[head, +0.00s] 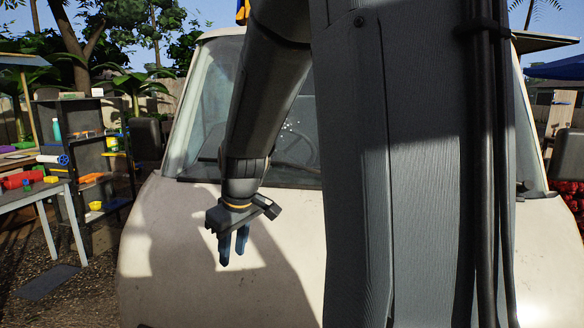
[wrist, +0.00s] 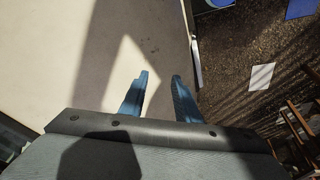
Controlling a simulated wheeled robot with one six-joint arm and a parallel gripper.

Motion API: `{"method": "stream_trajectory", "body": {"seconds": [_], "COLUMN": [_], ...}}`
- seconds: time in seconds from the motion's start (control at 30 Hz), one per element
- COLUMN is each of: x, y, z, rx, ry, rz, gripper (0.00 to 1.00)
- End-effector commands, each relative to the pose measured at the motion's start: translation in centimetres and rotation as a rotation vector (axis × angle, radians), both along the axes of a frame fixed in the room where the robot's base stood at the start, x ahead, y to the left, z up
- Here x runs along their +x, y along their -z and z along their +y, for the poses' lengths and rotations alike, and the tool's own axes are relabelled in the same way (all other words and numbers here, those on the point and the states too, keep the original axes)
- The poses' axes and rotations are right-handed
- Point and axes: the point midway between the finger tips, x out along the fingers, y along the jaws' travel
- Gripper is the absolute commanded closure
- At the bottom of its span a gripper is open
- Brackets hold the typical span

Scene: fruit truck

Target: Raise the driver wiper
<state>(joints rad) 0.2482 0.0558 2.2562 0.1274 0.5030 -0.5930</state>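The white truck (head: 165,255) stands in front of me with its windshield (head: 300,120) partly hidden by my arm and column. A steering wheel shows dimly through the glass. A thin dark strip (head: 295,187) runs along the windshield's lower edge; I cannot tell the driver wiper apart from the trim there. My gripper (head: 233,258) hangs pointing down in front of the pale hood, below the windshield. Its two blue fingers are apart with nothing between them. In the wrist view my gripper (wrist: 160,80) is also open and empty, over the truck's body edge; no wiper shows there.
A white table (head: 35,190) with a red tray (head: 20,180) and a dark shelf (head: 95,150) with coloured items stand at the left. Red fruit (head: 572,190) shows at the right edge. Gravel ground (wrist: 235,60) lies beside the truck.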

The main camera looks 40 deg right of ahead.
Motion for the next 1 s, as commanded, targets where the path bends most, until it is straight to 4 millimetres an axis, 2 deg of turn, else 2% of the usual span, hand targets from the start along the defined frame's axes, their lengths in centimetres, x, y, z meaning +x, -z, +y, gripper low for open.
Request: {"method": "stream_trajectory", "body": {"seconds": [0.03,0.1,0.2,0.3,0.4,0.5,0.6,1.0], "x": [2.3,4.6,6.6,7.4,7.6,7.6,7.9,11.3], "y": [-2.4,-5.8,-10.5,-14.4,-17.3,-18.9,-19.1,-14.9], "z": [-4.0,-8.6,-14.8,-19.8,-23.1,-24.9,-25.5,-26.6], "rx": [-0.035,-0.098,-0.197,-0.289,-0.361,-0.405,-0.42,-0.42], "ry": [-0.026,-0.092,-0.18,-0.253,-0.306,-0.34,-0.355,-0.357], "rz": [-0.05,-0.107,-0.173,-0.214,-0.238,-0.248,-0.251,-0.249], "gripper": [0.7,0.7,0.7,0.7,0.7,0.7,0.7,0.7]}}
